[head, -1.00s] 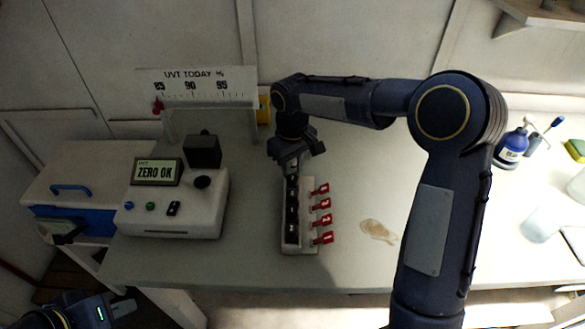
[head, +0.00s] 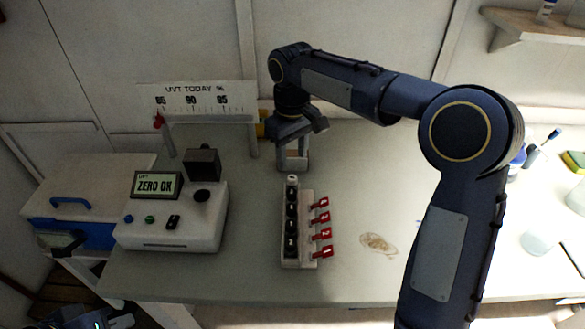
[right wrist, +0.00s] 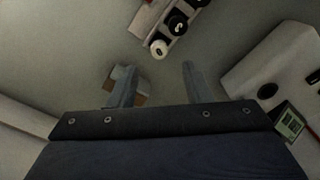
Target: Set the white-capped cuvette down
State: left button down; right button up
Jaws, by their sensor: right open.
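The white-capped cuvette (head: 292,181) stands upright at the far end of the pale rack (head: 307,255), in line with several black-capped ones. Its white cap (right wrist: 158,48) also shows in the right wrist view, at the end of the row; its body is mostly hidden. My right gripper (head: 292,167) is open and empty just beyond the far end of the rack, apart from the cuvette. Its two spread fingers (right wrist: 155,84) show in the right wrist view with nothing between them. My left gripper (head: 118,321) is only partly in view at the bottom left; its jaws are unclear.
Numbered red tags (head: 322,233) stick out from the rack's right side. The UVT meter (head: 180,220), reading ZERO OK, stands to the left. Behind is the UVT TODAY scale (head: 195,98).

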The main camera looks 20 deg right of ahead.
jog(key=s+d+r+m+t+y, duration=0.15)
jog(key=s+d, duration=0.25)
jog(key=s, duration=0.4)
jog(key=s+d+r+m+t+y, duration=0.1)
jog(key=s+d+r+m, duration=0.15)
jog(key=s, duration=0.55)
jog(key=s+f+m+t, duration=0.1)
jog(key=s+f, duration=0.2)
jog(key=s, duration=0.3)
jog(key=s+f+m+t+y, duration=0.1)
jog(key=s+f+t, duration=0.1)
jog(key=s+f, duration=0.2)
jog(key=shift+s+a+m, duration=0.35)
jog(key=shift+s+m, duration=0.05)
jog(key=shift+s, duration=0.5)
